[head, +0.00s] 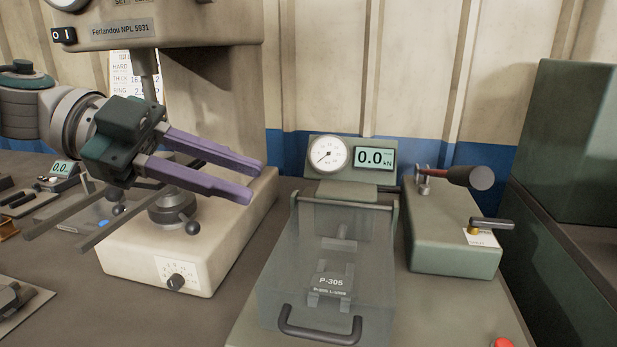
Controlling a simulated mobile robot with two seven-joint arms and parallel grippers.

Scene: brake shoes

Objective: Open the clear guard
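The clear guard (277,270) is a see-through box cover on the press, low in the middle of the head view. It is down over the fixture, with a bar along its upper rear edge. Its dark handle (319,332) is at the front lower edge. A fixture labelled P-305 (330,283) shows through the guard. My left gripper (255,183), with purple fingers, is up and left of the guard, apart from it. Its fingers are spread with nothing between them, pointing right. My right gripper is not in view.
A hardness tester (150,255) stands at the left, behind and below my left gripper. A gauge and a display reading 0.0 kN (375,157) stand behind the guard. A green box with a lever (455,240) is to its right. A red button (502,343) is at the lower right.

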